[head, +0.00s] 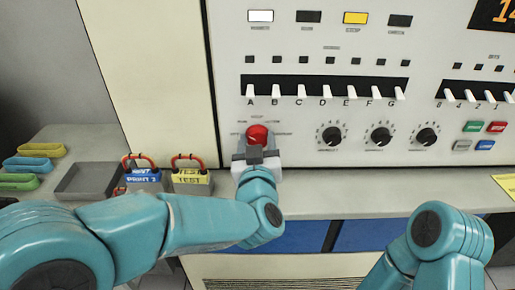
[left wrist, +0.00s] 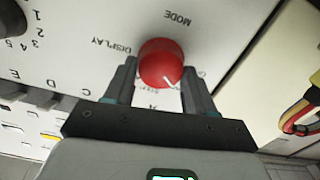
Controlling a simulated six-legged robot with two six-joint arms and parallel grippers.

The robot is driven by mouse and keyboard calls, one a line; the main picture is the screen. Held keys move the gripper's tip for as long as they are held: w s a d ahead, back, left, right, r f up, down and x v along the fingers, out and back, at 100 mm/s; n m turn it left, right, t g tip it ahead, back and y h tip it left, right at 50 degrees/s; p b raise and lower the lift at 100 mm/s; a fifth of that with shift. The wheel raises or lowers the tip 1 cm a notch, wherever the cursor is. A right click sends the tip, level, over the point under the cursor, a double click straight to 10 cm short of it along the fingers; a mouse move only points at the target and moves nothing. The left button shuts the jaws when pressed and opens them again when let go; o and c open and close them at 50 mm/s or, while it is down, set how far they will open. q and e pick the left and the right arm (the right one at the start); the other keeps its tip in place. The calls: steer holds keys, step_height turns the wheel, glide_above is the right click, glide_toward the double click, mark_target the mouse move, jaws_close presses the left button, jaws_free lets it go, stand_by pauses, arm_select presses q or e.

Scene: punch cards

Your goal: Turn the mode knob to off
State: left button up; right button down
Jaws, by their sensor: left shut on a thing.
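The red mode knob (head: 257,134) sits on the white panel below the switch lettered A. In the left wrist view the knob (left wrist: 161,64) has a white pointer line aimed toward the lower right of the picture, with the words MODE and DISPLAY printed near it. My left gripper (head: 256,152) is at the knob, and in the left wrist view its two fingers (left wrist: 159,88) are on either side of the knob, shut on it. Some lettering around the knob is hidden by the fingers. My right arm shows at the lower right, but its gripper is out of view.
Three black dials (head: 380,138) are right of the knob, with a row of lettered switches (head: 325,92) above. Coloured buttons (head: 473,126) are further right. On the grey ledge are two handled blocks (head: 190,176), a dark tray (head: 88,181) and coloured trays (head: 40,150).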

arm_select(q)
steer(key=n+b, duration=0.2)
steer(key=b, duration=0.1)
steer(key=n+b, duration=0.1)
steer(key=n, duration=0.1)
steer(key=shift+f+b, duration=0.25)
steer(key=shift+b, duration=0.05)
steer(key=shift+a+r+n+b, duration=0.15)
steer(key=shift+n+b, duration=1.25)
steer(key=shift+n, duration=0.2)
steer(key=shift+r, duration=0.1)
steer(key=o, duration=1)
